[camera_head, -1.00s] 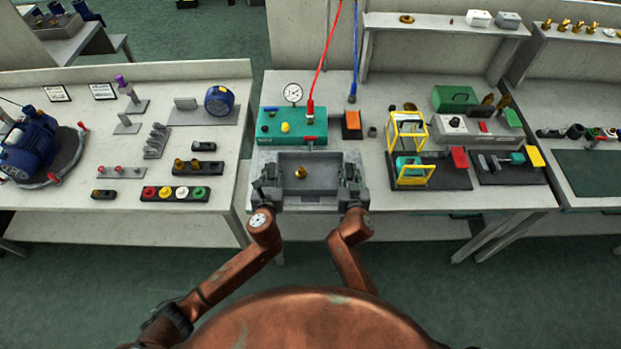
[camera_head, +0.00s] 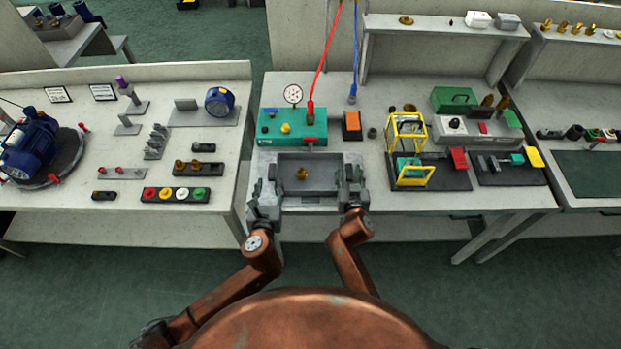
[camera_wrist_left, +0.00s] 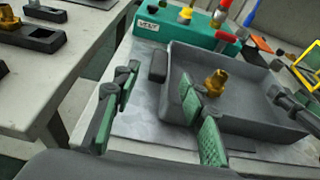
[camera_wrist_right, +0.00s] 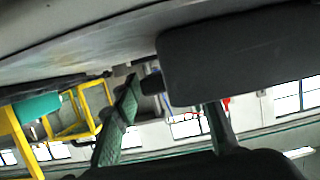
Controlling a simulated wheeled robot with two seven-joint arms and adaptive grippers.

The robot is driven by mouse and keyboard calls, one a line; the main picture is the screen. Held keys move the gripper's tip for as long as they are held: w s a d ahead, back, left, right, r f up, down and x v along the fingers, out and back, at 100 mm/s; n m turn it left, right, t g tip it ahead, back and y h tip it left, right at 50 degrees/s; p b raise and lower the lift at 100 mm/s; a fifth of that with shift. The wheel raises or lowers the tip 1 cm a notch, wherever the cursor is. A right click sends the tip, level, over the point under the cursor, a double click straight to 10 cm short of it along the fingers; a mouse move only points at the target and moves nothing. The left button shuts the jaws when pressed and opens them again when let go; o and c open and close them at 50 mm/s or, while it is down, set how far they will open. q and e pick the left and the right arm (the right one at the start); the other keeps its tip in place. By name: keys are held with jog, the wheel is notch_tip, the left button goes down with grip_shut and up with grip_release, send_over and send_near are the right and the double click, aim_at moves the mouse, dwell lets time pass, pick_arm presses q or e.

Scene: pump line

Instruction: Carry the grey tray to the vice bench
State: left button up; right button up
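The grey tray (camera_head: 308,190) lies on the middle bench at its front edge, with a brass fitting (camera_head: 302,174) standing inside. In the left wrist view the tray (camera_wrist_left: 255,125) shows a dark handle block (camera_wrist_left: 158,65) on its side. My left gripper (camera_head: 262,212) is at the tray's front left corner; its green-padded fingers (camera_wrist_left: 160,110) are spread with nothing between them. My right gripper (camera_head: 354,196) is at the tray's right side. In the right wrist view its fingers (camera_wrist_right: 168,112) are wide apart, near a dark grey wall that looks like the tray's. I cannot tell which bench is the vice bench.
A green box with a gauge (camera_head: 292,128) stands behind the tray, with red and blue hoses above. A yellow frame (camera_head: 408,150) stands to the right. The left bench (camera_head: 110,222) holds a blue motor (camera_head: 30,142) and small parts; a gap separates it from the middle bench.

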pick_arm(q)
jog(key=v, duration=0.4)
jog(key=shift+s, duration=0.1)
pick_arm(e)
jog(key=v, duration=1.2)
pick_arm(q)
jog(key=shift+s, duration=0.15)
